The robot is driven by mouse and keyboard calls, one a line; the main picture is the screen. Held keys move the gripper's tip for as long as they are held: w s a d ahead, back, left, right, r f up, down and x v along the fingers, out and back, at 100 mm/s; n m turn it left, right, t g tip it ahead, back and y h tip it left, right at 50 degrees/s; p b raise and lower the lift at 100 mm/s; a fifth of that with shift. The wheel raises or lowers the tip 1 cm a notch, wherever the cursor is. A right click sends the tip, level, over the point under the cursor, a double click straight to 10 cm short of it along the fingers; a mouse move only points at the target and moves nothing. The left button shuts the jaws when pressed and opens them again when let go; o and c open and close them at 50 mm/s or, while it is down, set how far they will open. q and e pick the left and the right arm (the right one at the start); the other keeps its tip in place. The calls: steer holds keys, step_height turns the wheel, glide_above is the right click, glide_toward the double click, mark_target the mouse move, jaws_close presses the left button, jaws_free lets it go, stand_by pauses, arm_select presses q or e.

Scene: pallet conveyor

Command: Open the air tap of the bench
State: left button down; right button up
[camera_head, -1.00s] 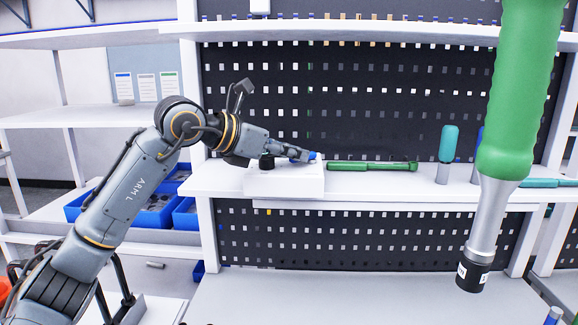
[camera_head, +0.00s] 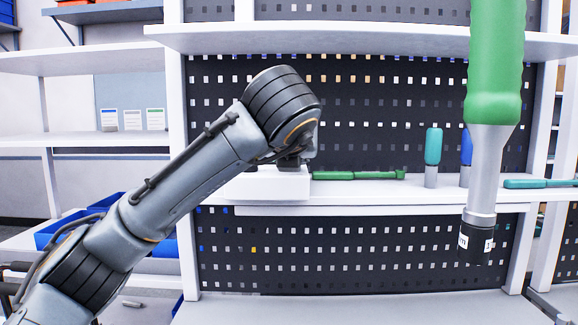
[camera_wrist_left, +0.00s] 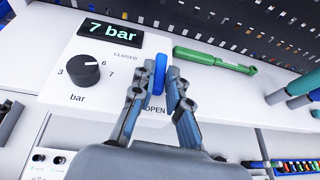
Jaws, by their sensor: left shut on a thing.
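The air tap's blue lever (camera_wrist_left: 160,76) stands between the fingers of my left gripper (camera_wrist_left: 161,84) in the left wrist view, and the gripper is shut on it. The tap sits on a white panel (camera_wrist_left: 72,82) with "CLOSED" printed at the upper left of the lever and "OPEN" by its lower end. Which label the lever is set to, I cannot tell. In the head view the panel is a white box (camera_head: 262,184) on the bench shelf, and my left arm hides the tap and most of the gripper. My right gripper is not in view.
A black pressure knob (camera_wrist_left: 83,72) and a "7 bar" display (camera_wrist_left: 110,31) are left of the tap. A green tool (camera_head: 358,175) lies right of the box. A large green-handled tool (camera_head: 490,130) hangs close in front. Blue bins (camera_head: 80,222) stand at left.

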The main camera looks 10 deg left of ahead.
arm_select(q)
steer(key=shift+d+n+y, duration=0.25)
steer(key=shift+n+y, duration=0.25)
steer(key=shift+y, duration=0.1)
steer(key=c, duration=1.3)
jaws_free()
steer(key=shift+w, duration=0.1)
steer(key=shift+v, duration=6.05)
steer(key=shift+r, duration=0.1)
